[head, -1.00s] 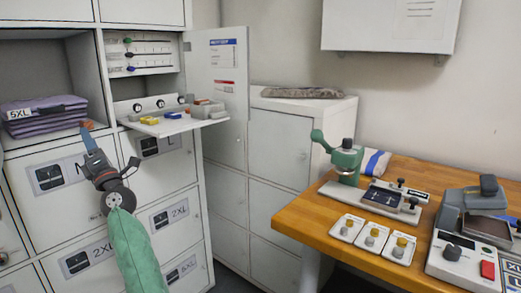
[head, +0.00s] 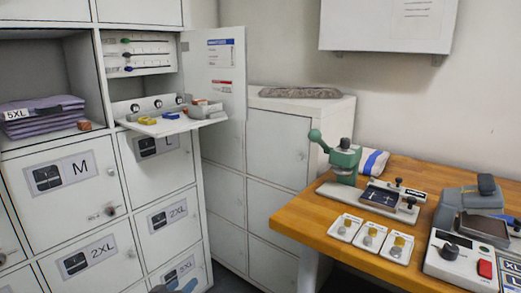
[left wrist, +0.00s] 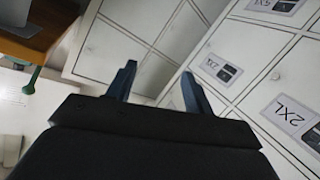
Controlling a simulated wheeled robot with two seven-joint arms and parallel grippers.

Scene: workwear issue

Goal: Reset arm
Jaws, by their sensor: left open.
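My left gripper (left wrist: 158,85) shows in the left wrist view with its two blue fingers apart and nothing between them. Locker doors labelled 2XL (left wrist: 294,117) lie beyond it. In the head view only a small part of the left gripper (head: 176,286) shows at the bottom edge, in front of the lower lockers. My right gripper is not in view.
Purple folded garments (head: 43,117) lie in the open 5XL compartment. A fold-down shelf (head: 175,125) sticks out with small blocks on it. The wooden table (head: 300,222) at right holds a green press (head: 345,160), small trays and a device (head: 470,262).

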